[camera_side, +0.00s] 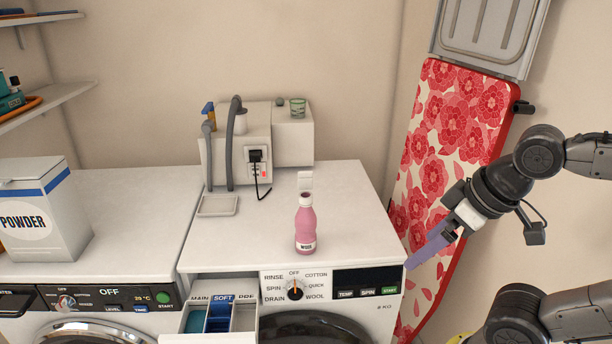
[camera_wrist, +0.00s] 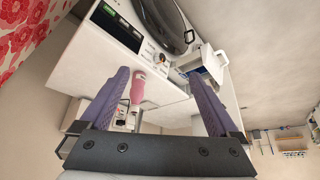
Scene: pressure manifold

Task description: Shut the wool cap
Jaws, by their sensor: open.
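A pink bottle (camera_side: 305,230) with a small label, apparently reading "WOOL", stands upright on top of the right washing machine. Its white cap (camera_side: 304,181) is flipped up on the far side of the neck, so the dark mouth shows. In the wrist view the bottle (camera_wrist: 137,88) appears near the left finger, with its cap end too small to make out clearly. My gripper (camera_side: 428,248) is at the right, beyond the machine's right edge, well apart from the bottle. Its purple fingers are spread and empty, as the wrist view (camera_wrist: 160,78) also shows.
The right machine (camera_side: 352,200) has free room around the bottle. Its detergent drawer (camera_side: 220,318) is pulled out at the front left. A white unit (camera_side: 255,145) with hoses and a plug stands behind. A red floral ironing board (camera_side: 448,140) leans near my arm. A powder box (camera_side: 42,210) stands left.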

